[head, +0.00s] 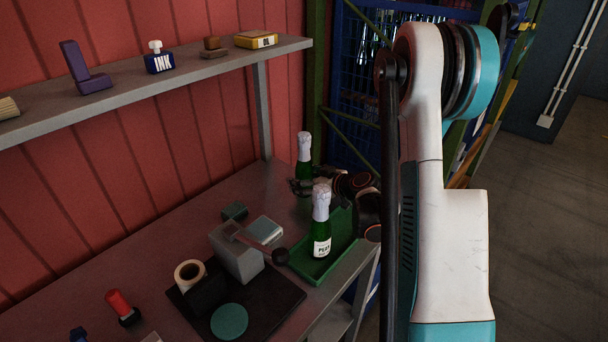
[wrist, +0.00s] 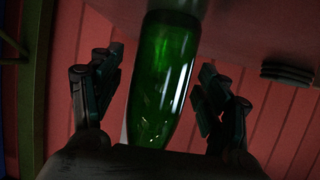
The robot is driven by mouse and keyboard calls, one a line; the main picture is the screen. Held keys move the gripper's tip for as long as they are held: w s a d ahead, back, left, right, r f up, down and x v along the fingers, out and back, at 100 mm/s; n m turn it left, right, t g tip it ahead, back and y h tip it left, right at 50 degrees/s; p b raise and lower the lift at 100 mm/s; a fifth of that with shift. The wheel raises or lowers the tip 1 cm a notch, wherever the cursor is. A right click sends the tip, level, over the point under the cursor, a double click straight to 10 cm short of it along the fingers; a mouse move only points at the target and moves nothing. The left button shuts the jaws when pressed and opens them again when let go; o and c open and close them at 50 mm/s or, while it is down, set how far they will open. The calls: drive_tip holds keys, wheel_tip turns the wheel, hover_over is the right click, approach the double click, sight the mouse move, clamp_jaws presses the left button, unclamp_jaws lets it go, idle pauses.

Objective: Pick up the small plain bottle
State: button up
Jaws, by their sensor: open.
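The small plain bottle (head: 304,150) is dark green with a white foil top and shows no label. It stands upright at the far end of the bench in the head view. In the wrist view the green bottle (wrist: 160,80) lies between my gripper's two fingers, with a gap on both sides. My gripper (head: 300,187) is open around the bottle's lower part, partly hidden in the head view. A second green bottle (head: 320,225) with a white label and white foil top stands in the green tray (head: 338,258), nearer the camera.
A grey block device with a black-knobbed lever (head: 238,257) stands left of the tray, on a dark mat (head: 272,312). A tape roll (head: 190,272) and a red-topped tool (head: 119,304) lie further left. A shelf (head: 190,75) with an ink bottle (head: 159,60) runs along the red wall.

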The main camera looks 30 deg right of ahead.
drive_tip(key=shift+w+a+f, duration=0.1)
drive_tip(key=shift+w+f, duration=0.05)
drive_tip(key=shift+w, duration=0.2)
drive_tip(key=c, duration=1.5)
